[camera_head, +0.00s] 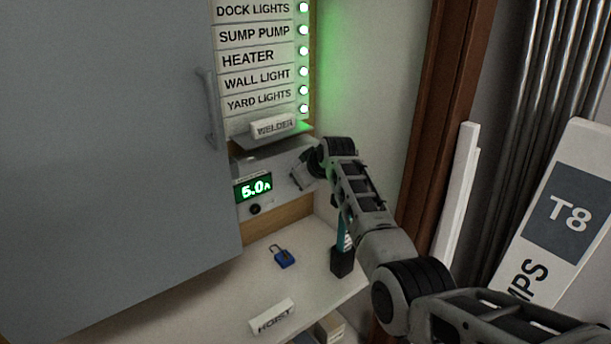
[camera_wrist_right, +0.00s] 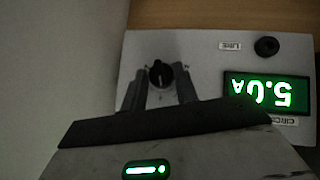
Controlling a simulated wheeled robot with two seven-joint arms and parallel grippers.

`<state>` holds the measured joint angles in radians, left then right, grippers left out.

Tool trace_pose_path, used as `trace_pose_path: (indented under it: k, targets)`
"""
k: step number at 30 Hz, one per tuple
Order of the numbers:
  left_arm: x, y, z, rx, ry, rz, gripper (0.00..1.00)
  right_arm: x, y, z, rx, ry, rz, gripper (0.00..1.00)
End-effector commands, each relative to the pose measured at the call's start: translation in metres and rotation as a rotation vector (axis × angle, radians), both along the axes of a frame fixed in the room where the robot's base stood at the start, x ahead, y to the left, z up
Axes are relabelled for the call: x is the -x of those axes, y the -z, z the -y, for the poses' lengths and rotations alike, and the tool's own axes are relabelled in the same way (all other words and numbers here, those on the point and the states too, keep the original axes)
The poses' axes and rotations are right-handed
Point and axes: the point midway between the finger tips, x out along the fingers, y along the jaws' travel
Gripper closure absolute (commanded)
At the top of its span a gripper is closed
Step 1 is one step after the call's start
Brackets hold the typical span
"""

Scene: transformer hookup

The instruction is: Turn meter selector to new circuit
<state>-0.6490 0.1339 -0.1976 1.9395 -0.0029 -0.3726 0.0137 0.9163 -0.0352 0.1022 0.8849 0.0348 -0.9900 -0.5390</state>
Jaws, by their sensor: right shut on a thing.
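The meter (camera_head: 279,165) is a grey box with a green lit display (camera_head: 253,188) reading 5.0 A. The wrist view shows the meter face (camera_wrist_right: 205,70) upside down, with the same display (camera_wrist_right: 267,93). The selector (camera_wrist_right: 161,74) is a round black knob with a pale pointer line, lying roughly vertical in the wrist view. My right gripper (camera_wrist_right: 160,88) is shut on the selector, one finger on each side. In the head view my right gripper (camera_head: 305,178) is at the meter's right side and hides the selector. My left gripper is not in view.
A small round black part (camera_head: 255,209) sits below the display. A grey cabinet door (camera_head: 110,150) covers the left. A labelled panel (camera_head: 255,60) with lit lamps is above, with a WELDER tag (camera_head: 273,127). A blue padlock (camera_head: 283,256) and HORST tag (camera_head: 272,317) lie on the shelf.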

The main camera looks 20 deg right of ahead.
Motion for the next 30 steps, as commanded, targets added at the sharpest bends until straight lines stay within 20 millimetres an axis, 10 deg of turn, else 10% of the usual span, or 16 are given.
trace_pose_path:
  k: [30]
  targets:
    - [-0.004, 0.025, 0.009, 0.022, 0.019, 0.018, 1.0, -0.003, 0.003, 0.009, -0.623, -0.001, -0.229, 0.93]
